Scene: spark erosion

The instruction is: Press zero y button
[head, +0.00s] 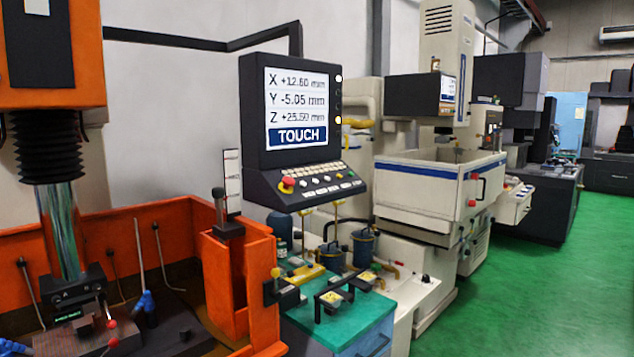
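A dark control console (248,105) hangs from an overhead arm in the middle of the head view. Its screen (300,105) reads about X +12.60 mm, Y -5.05 mm and Z +25.50 mm, with a TOUCH banner below. Under the screen, a sloped key panel (318,197) carries rows of small pale buttons (321,185). Their labels are too small to read, so I cannot tell which one is the zero y button. A red emergency knob (287,184) is at the panel's left end. Neither of my grippers is in view.
An orange machine tank (245,270) with a vertical ram (62,225) stands at left. A green-topped cabinet (350,322) below the console holds black-handled fixtures. A cream machine (430,190) stands behind at right. The green floor (530,290) at right is clear.

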